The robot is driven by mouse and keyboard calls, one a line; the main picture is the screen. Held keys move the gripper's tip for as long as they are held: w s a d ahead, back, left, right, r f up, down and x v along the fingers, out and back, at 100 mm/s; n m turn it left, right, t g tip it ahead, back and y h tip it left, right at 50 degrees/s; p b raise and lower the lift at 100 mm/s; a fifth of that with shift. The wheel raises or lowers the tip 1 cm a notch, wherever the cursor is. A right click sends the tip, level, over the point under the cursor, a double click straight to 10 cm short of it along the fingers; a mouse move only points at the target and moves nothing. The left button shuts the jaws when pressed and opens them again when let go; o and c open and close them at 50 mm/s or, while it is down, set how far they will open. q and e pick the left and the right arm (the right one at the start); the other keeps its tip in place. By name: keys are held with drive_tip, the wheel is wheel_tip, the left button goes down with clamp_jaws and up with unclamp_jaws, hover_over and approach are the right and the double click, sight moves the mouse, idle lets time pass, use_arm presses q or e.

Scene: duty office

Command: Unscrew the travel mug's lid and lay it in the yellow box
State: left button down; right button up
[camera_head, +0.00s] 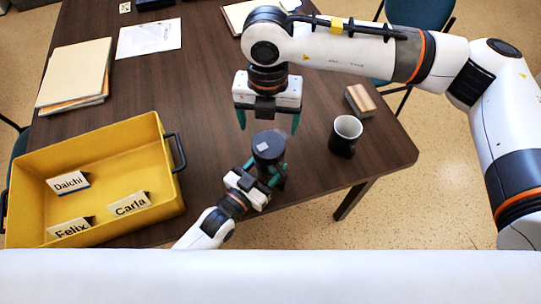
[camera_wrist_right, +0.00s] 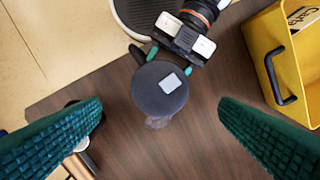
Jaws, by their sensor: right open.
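The travel mug (camera_head: 269,160) stands on the dark table with its round dark grey lid (camera_head: 268,145) on top, marked by a pale square patch. The lid also shows in the right wrist view (camera_wrist_right: 158,92), hiding most of the mug's body. My left gripper (camera_head: 265,176) reaches in from the front with its teal fingers around the mug's body below the lid. My right gripper (camera_head: 268,122) is open and empty above and behind the lid, its fingers spread wider than the lid. The yellow box (camera_head: 150,137) stands at the left of the table.
Name cards (camera_head: 130,204) lie in the yellow box, with free floor behind them. A black mug (camera_head: 344,135) and a wooden-topped block (camera_head: 360,100) are to the right. Folders (camera_head: 75,72) and a paper sheet (camera_head: 149,38) lie at the back left. The table's right edge is close.

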sight(269, 144)
drive_tip(key=m, duration=0.3)
drive_tip(key=shift+f+m, duration=0.1)
drive_tip(key=shift+m, duration=0.3)
drive_tip(key=shift+f, duration=0.25)
wheel_tip(269, 144, down, 7)
drive_tip(key=shift+f, duration=0.15)
